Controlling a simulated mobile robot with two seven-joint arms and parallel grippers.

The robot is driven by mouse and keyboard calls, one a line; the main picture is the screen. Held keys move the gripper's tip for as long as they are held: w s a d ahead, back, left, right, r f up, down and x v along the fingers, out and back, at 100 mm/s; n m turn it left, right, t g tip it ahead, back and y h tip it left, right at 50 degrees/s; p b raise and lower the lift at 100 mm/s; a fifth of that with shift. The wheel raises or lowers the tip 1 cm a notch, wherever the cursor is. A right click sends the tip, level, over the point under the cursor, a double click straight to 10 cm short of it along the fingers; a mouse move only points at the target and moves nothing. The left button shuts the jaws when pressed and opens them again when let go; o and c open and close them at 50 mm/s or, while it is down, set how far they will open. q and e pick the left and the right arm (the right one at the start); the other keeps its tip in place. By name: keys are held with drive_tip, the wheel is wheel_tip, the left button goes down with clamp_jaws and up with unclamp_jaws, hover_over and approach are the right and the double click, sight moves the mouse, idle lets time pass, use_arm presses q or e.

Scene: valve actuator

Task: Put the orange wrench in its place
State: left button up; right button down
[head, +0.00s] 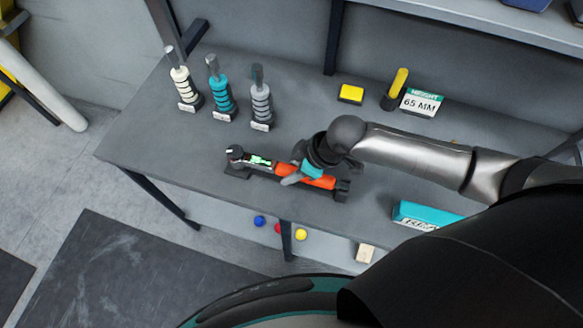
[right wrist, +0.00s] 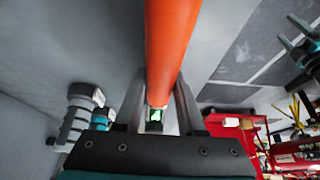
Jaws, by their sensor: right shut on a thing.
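The orange wrench (head: 318,180) is over the front part of the grey table. It has a dark head at the left, a small green display and an orange handle. A black holder (head: 342,194) shows at its two ends; I cannot tell whether the wrench rests in it or is just above it. My right gripper (head: 296,175) is shut on the wrench around the handle. In the right wrist view the orange handle (right wrist: 170,45) runs between the two fingers (right wrist: 158,108), with the green display beyond. My left gripper is not in view.
Three posts with stacked rings, cream (head: 182,86), teal (head: 219,94) and grey (head: 260,103), stand at the back left. A yellow block (head: 351,93), a yellow-handled tool (head: 398,84) and a "65 MM" sign (head: 422,103) are behind. A teal box (head: 412,213) lies at right.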

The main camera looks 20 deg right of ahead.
drive_tip(key=shift+f, duration=0.1)
drive_tip(key=c, duration=0.5)
unclamp_jaws()
drive_tip(key=shift+o, duration=0.4)
drive_tip(key=shift+s+f, duration=0.1)
drive_tip(key=shift+f, duration=0.05)
drive_tip(key=p+v, duration=0.1)
drive_tip(key=v, duration=1.4)
drive_tip(key=shift+r+p, duration=0.25)
drive_tip(key=shift+p, duration=0.15)
